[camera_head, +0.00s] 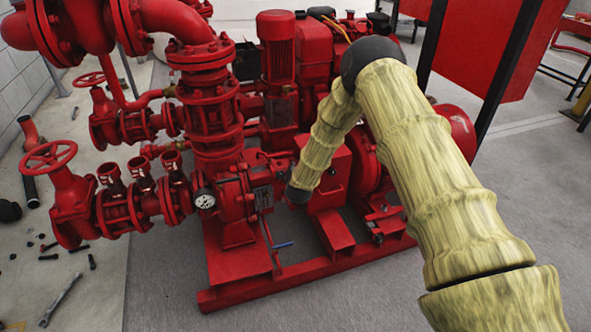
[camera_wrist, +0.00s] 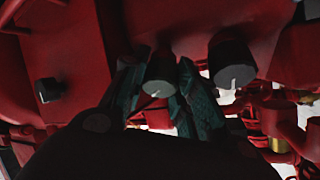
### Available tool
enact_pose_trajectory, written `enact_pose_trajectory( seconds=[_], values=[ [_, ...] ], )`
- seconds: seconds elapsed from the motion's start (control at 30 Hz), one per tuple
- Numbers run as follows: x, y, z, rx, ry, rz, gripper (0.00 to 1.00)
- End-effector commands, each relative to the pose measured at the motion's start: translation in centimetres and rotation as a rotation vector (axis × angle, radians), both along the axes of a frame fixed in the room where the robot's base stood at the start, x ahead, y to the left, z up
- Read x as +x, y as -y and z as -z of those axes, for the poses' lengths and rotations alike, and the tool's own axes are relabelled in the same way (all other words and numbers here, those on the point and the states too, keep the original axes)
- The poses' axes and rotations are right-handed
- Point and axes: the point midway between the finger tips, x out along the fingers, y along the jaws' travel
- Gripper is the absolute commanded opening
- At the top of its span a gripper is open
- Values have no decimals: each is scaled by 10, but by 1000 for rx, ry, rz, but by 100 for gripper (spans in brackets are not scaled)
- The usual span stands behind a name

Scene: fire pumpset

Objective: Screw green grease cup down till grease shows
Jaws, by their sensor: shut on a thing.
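In the wrist view my gripper (camera_wrist: 160,70) has its two dark fingers closed on the sides of a short grey-looking round cup (camera_wrist: 158,84), which I take for the grease cup. Its green does not show clearly in the dim light. No grease can be made out. A second, similar cup (camera_wrist: 231,65) stands just right of the right finger, close to it. In the head view my arm reaches down to the front of the red pump (camera_head: 232,190). My gripper and the cup are hidden there.
A dark square-headed plug (camera_wrist: 48,90) sticks out left of the fingers. Red pipework (camera_wrist: 285,120) is close on the right. In the head view a gauge (camera_head: 204,199), valves (camera_head: 69,195) and a blue-handled lever (camera_head: 282,245) surround the pump. A wrench (camera_head: 62,298) lies on the floor.

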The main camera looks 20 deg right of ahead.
Motion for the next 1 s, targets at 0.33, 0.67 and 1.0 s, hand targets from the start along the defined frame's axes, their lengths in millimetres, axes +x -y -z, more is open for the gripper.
enact_pose_trajectory(
  seconds=[0.33,0.67,1.0],
  values=[
    [0,1,0,108,-4,109,5],
    [0,2,1,131,-5,134,5],
    [0,1,0,130,-4,132,38]
  ],
)
